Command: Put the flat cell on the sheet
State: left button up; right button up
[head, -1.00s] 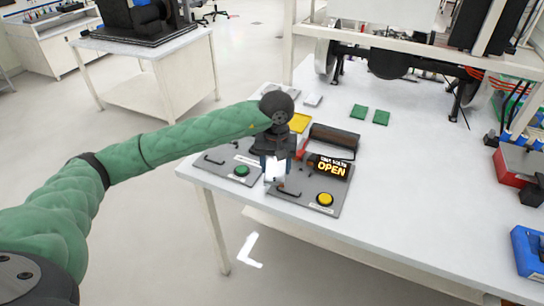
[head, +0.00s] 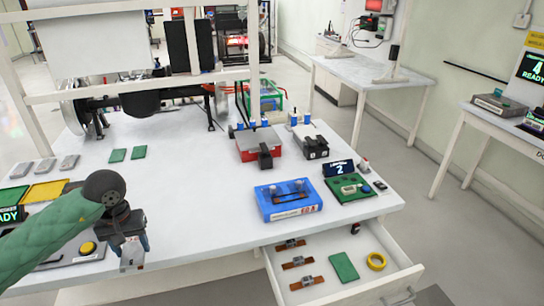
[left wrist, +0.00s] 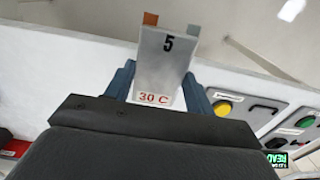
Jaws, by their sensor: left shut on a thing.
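My left gripper (head: 133,252) is shut on a flat silver cell (head: 131,262) near the table's front edge, right of the yellow button. In the left wrist view the cell (left wrist: 162,65) stands out between the blue fingers (left wrist: 157,88). It is marked "5" and "30 C" and has an orange and a grey tab at its far end. Which one is the task's sheet I cannot tell. My right gripper is not in view.
Several grey flat pieces (head: 46,165) and two green pads (head: 117,155) lie behind. A blue case (head: 288,201) and a red box (head: 258,146) stand to the right. An open drawer (head: 398,270) juts out at the front. The table middle is clear.

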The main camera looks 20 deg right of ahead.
aim_at(339, 260)
jog(key=k+l+z, duration=0.1)
jog(key=l, duration=0.75)
jog(key=k+l+z, duration=0.1)
jog(key=l, duration=0.75)
jog(key=k+l+z, duration=0.15)
jog(key=l, duration=0.7)
jog(key=k+l+z, duration=0.1)
jog(key=l, duration=0.8)
